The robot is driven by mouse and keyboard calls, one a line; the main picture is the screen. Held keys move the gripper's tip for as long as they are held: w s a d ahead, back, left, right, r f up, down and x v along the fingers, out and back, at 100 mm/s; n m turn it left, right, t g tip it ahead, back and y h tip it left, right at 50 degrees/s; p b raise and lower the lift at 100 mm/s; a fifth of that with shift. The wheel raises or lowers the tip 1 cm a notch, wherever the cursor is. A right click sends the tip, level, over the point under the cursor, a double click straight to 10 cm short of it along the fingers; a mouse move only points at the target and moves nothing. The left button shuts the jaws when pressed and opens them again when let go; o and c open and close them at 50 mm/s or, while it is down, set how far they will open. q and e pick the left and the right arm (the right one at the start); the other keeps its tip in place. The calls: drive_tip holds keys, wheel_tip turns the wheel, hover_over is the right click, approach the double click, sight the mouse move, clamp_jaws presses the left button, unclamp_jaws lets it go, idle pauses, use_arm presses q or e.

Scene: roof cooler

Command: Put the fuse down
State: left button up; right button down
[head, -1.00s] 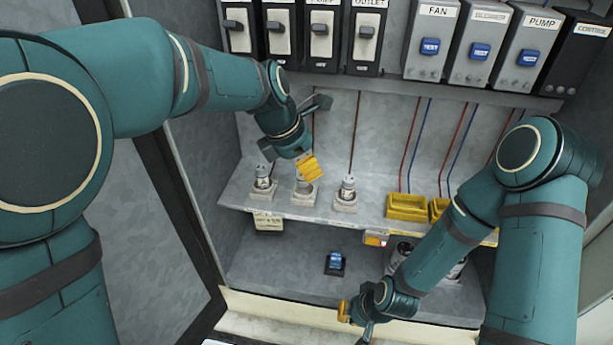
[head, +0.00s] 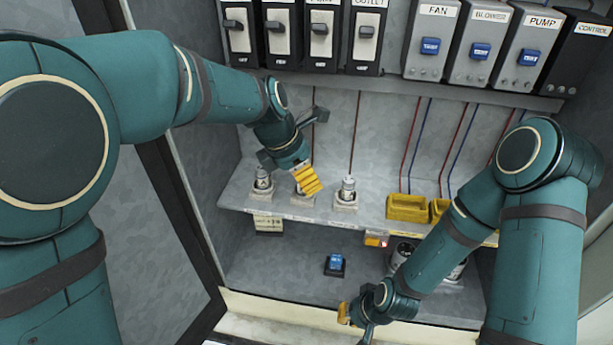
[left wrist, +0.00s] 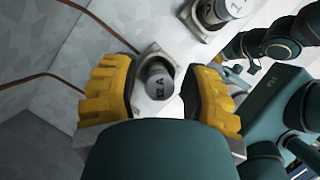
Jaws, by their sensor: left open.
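Three grey fuses stand upright in square holders on the shelf (head: 322,214): a left one (head: 262,184), a middle one partly hidden by my gripper, and a right one (head: 347,190). My left gripper (head: 308,182) is over the middle holder with its yellow fingers. In the left wrist view the open fingers (left wrist: 160,95) stand on either side of a grey fuse marked 12 A (left wrist: 160,82), which sits in its holder with a gap on both sides. My right gripper (head: 344,312) is low at the cabinet's front edge, and its jaws are mostly hidden.
Another fuse (left wrist: 228,8) stands close by in the left wrist view. Yellow bins (head: 407,207) sit to the right on the shelf. A blue switch (head: 335,264) lies on the cabinet floor. Switch boxes line the top (head: 365,40). My right arm fills the lower right.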

use_arm(q)
drive_tip(key=p+v, duration=0.1)
drive_tip(key=v, duration=1)
drive_tip(key=shift+a, duration=0.1)
